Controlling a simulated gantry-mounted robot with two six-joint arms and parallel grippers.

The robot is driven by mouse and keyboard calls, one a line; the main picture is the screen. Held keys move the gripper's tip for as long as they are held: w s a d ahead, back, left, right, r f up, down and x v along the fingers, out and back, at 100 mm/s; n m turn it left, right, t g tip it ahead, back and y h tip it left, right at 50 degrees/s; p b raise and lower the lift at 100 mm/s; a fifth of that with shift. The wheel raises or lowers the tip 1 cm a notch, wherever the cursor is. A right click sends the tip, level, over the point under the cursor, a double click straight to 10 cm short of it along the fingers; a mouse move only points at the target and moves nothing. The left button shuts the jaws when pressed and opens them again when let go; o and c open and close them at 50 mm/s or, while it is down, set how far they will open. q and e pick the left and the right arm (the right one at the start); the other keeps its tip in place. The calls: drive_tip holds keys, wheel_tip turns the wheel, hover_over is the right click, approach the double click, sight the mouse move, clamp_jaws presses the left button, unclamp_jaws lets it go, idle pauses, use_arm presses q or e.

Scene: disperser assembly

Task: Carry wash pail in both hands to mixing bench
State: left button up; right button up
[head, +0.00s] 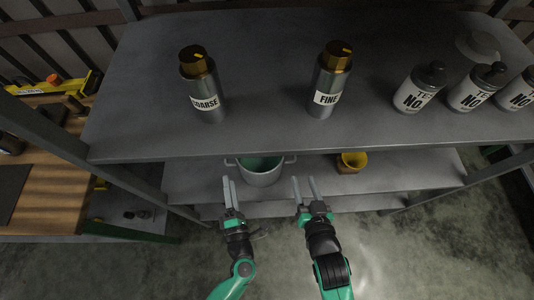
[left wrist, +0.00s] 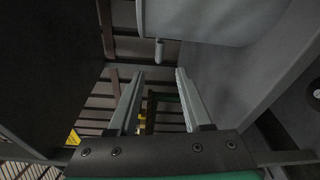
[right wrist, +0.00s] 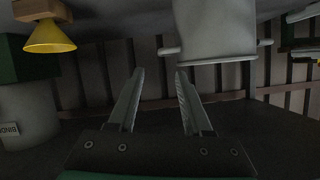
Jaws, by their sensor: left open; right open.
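The wash pail (head: 262,174) is a pale grey round pail with a green inside and a small handle on each side. It stands on the shelf below the top shelf, upright. It also shows at the top of the left wrist view (left wrist: 215,18) and of the right wrist view (right wrist: 214,30). My left gripper (head: 229,182) is open and empty, in front of the pail's left side. My right gripper (head: 303,182) is open and empty, in front and to the right of the pail. Neither visibly touches it. The mixing bench cannot be identified for certain.
The top shelf (head: 250,140) overhangs the pail and carries a COARSE bottle (head: 204,88), a FINE bottle (head: 328,82) and several labelled white bottles (head: 416,90). A yellow funnel-like cup (head: 352,160) sits right of the pail. A wooden bench (head: 50,190) stands at left.

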sight(295, 157)
use_arm(q)
drive_tip(key=x, duration=1.1)
drive_tip(key=shift+w+a, duration=0.1)
drive_tip(key=shift+w, duration=0.3)
use_arm(e)
drive_tip(key=x, duration=1.1)
drive_tip(key=shift+w+a, duration=0.1)
drive_tip(key=shift+w, duration=0.3)
use_arm(q)
clamp_jaws()
use_arm(e)
clamp_jaws()
use_arm(q)
drive_tip(key=shift+r, duration=0.1)
use_arm(e)
drive_tip(key=shift+s+f, duration=0.1)
drive_tip(key=shift+f, duration=0.05)
use_arm(q)
drive_tip(key=shift+r, duration=0.15)
